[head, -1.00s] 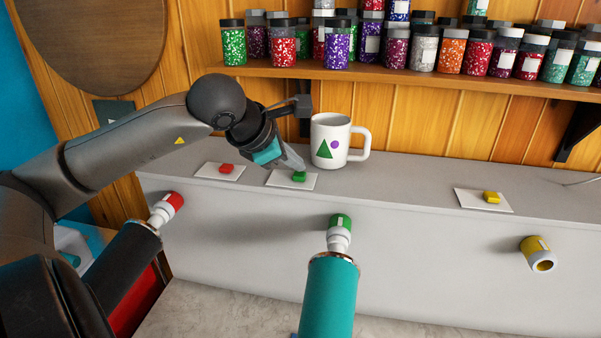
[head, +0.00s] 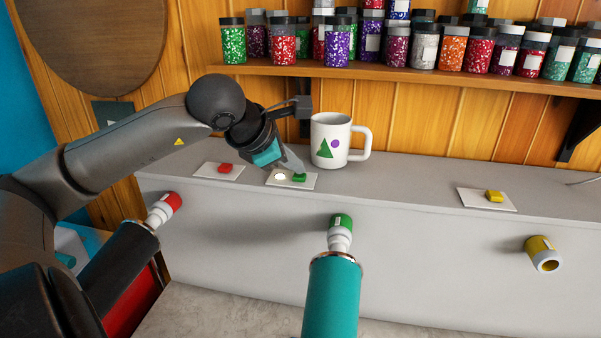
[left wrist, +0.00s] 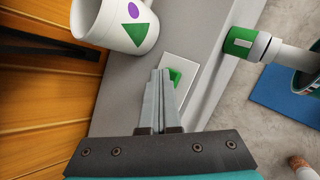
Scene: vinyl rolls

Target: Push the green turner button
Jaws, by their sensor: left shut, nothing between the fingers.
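The green button (head: 299,178) sits on a small white plate (head: 311,184) on the grey ledge. A bright white round spot (head: 280,176) shows on the plate, left of the button. My left gripper (head: 297,166) is shut and empty, pointing down with its tips at the button. In the left wrist view the shut fingertips (left wrist: 161,74) are right beside the green button (left wrist: 175,77); I cannot tell whether they touch it. The green turner (head: 341,223) on the ledge's front holds a teal tumbler (head: 331,295). My right gripper is out of view.
A white mug (head: 329,142) stands just behind the green button, close to my gripper. A red button (head: 226,168) is to the left and a yellow button (head: 495,196) far right. A shelf (head: 420,80) of glitter jars hangs above. The ledge right of the mug is mostly clear.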

